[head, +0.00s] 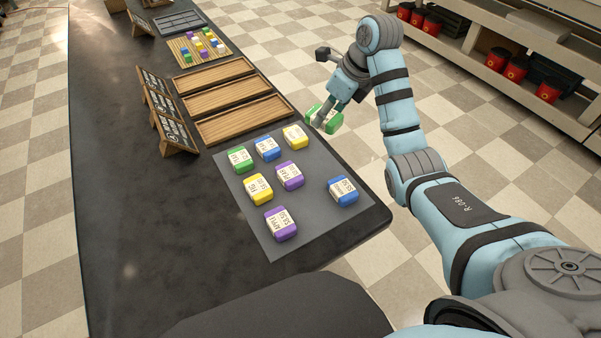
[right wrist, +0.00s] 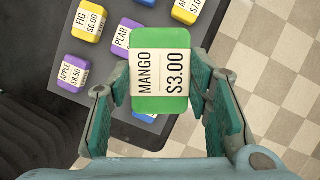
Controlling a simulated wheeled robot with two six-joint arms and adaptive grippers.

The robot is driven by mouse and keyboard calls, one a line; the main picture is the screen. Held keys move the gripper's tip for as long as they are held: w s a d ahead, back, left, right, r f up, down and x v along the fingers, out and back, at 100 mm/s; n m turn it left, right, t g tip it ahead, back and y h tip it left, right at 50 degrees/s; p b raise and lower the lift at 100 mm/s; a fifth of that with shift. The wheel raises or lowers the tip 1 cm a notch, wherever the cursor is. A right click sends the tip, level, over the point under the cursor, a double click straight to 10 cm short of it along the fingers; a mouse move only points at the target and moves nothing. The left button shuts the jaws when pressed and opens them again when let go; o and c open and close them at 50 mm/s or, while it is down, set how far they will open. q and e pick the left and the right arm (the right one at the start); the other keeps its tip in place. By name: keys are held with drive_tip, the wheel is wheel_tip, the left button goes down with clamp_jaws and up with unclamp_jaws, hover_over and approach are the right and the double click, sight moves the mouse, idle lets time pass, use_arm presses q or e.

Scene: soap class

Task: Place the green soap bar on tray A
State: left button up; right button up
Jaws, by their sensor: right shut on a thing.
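My right gripper (head: 323,115) is shut on a green soap bar (head: 335,124) and holds it in the air, past the right edge of the counter. In the right wrist view the bar (right wrist: 160,103) has a white label reading MANGO $3.00 and sits between the two fingers. Three empty wooden trays (head: 245,119), (head: 228,97), (head: 212,75) lie in a row on the counter, left of and beyond the gripper. Small chalkboard signs (head: 175,133) stand at their left ends; I cannot read which is A. My left gripper is out of view.
A grey mat (head: 305,222) holds several soap bars, including another green one (head: 240,159), nearer than the trays. A board with small coloured blocks (head: 200,45) and a dark tray (head: 180,21) lie farther back. The counter's left part (head: 120,220) is clear.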

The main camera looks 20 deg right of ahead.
wheel_tip(320, 180, down, 18)
drive_tip(key=shift+w+f+b, duration=0.1)
drive_tip(key=shift+f+b, duration=0.1)
drive_tip(key=shift+b, duration=1)
drive_tip(key=shift+w+d+f, duration=0.1)
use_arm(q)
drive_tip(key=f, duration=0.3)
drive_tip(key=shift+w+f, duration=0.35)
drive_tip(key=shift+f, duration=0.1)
use_arm(e)
drive_tip(key=shift+f, duration=0.1)
drive_tip(key=o, duration=1.3)
drive_tip(key=shift+o, duration=0.2)
